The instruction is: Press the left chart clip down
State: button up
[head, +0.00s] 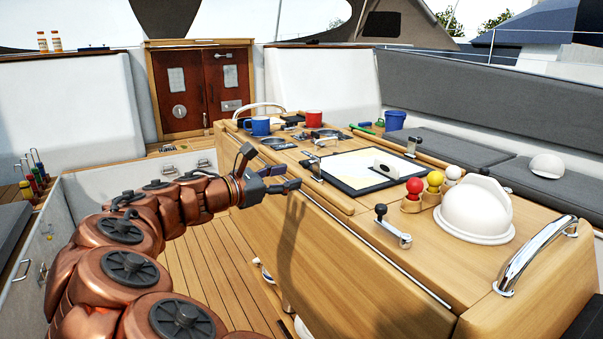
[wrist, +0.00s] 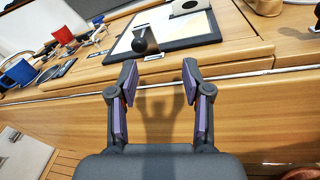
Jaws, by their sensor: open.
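The chart (head: 352,165) lies in a black frame on top of the wooden cockpit table. The left chart clip (head: 314,167) is at the chart's left edge, a metal piece with a dark knob. In the wrist view, a black knob (wrist: 140,45) stands up at the near edge of the chart (wrist: 172,28) and appears to be this clip's. My gripper (head: 271,170) is open and empty beside the table's left side. In the wrist view, its fingertips (wrist: 160,78) are spread, short of the knob and apart from it.
A blue mug (head: 257,126) and a red mug (head: 314,119) stand at the table's far end. A lever with a black knob (head: 393,228), coloured pegs (head: 414,188) and a white dome (head: 474,213) are nearer. The table's side panel (wrist: 240,122) lies below my fingers.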

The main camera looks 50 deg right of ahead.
aim_at(302, 165)
jog(key=shift+n+t+h, duration=0.4)
jog(key=shift+n+h, duration=0.1)
jog(key=shift+n, duration=0.3)
jog(key=shift+w+d+b, duration=0.1)
jog(key=shift+w+d, duration=0.2)
jog(key=shift+d, duration=1)
jog(key=shift+w+d+b, duration=0.15)
jog(key=shift+w+d, duration=0.1)
jog(key=shift+d, duration=1)
jog(key=shift+w+d+b, duration=0.1)
jog(key=shift+w+d, duration=0.2)
jog(key=shift+d, duration=1)
jog(key=shift+c, duration=0.3)
grip_shut()
